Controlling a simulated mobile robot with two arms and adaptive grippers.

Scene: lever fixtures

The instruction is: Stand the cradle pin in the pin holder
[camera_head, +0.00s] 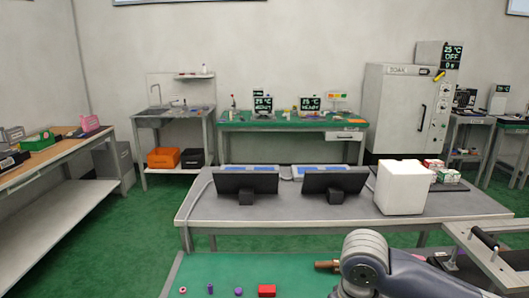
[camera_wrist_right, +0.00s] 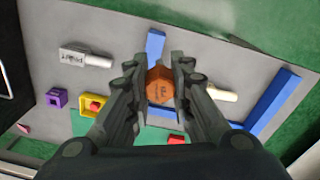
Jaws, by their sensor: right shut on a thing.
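My right gripper (camera_wrist_right: 160,88) is shut on an orange-brown hexagonal piece (camera_wrist_right: 160,86) with dark lettering on its face, which I take to be the head of the cradle pin. The rest of it is hidden behind that face. In the head view a copper-brown rod end (camera_head: 326,265) sticks out left of my right arm; I cannot tell if it is the same piece. A small purple block with a dark opening (camera_wrist_right: 57,98) stands at the left in the wrist view; whether it is the pin holder is unclear. My left gripper is out of view.
The wrist view shows a white lettered piece (camera_wrist_right: 84,57), a yellow frame (camera_wrist_right: 84,105) around a red block, blue bars (camera_wrist_right: 268,102) and a cream rod (camera_wrist_right: 222,95). In the head view, a red block (camera_head: 267,291) and small purple pieces lie on the green mat (camera_head: 225,268).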

